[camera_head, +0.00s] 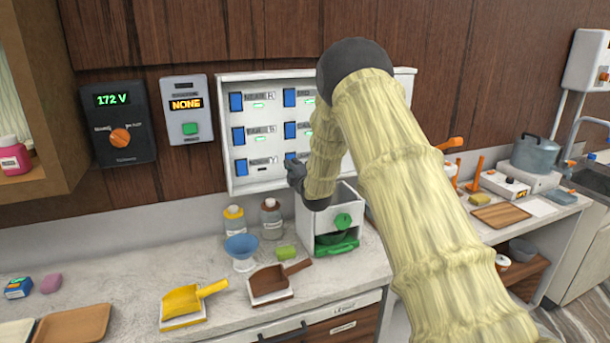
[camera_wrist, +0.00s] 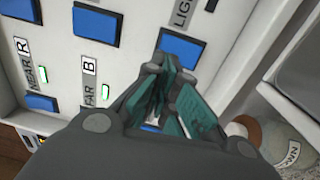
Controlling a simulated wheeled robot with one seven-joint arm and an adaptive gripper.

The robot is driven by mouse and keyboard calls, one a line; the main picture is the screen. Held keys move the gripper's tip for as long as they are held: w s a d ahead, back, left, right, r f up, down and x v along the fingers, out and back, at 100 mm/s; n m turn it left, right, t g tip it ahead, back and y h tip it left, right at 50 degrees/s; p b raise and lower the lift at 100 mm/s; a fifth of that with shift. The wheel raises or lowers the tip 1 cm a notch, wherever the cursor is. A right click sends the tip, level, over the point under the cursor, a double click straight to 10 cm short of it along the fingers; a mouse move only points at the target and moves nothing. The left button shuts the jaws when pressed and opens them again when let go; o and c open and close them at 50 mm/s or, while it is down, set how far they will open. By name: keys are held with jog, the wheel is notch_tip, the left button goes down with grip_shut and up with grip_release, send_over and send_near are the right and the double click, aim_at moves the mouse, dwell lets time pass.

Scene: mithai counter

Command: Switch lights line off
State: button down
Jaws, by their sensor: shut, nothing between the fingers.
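The white switch panel (camera_head: 225,183) hangs on the wood wall with blue switches in columns, several with lit green lamps. In the wrist view, a label starting "LIGH" (camera_wrist: 183,12) stands above a blue switch (camera_wrist: 180,48). My gripper (camera_wrist: 163,80) is shut and empty, its fingertips overlapping that switch's lower left edge; I cannot tell whether they touch it. No lamp for this switch shows. In the head view, my gripper (camera_head: 292,170) is in front of the lower middle switch (camera_head: 290,157). My arm hides the panel's right part.
Other blue switches (camera_wrist: 95,25) are close to the fingers. A white dispenser (camera_head: 312,220) with a green knob stands below the panel. Jars (camera_head: 271,220), a blue bowl (camera_head: 242,247) and scoops (camera_head: 187,301) are on the counter (camera_head: 120,265). A meter (camera_head: 125,122) is left.

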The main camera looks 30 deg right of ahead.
jog(key=s+a+r+b, duration=0.1)
jog(key=s+b, duration=0.3)
jog(key=s, duration=0.5)
jog(key=shift+s+a, duration=0.3)
jog(key=shift+a, duration=0.1)
jog(key=shift+s+r, duration=0.1)
jog(key=shift+r, duration=0.1)
jog(key=shift+f, duration=0.1)
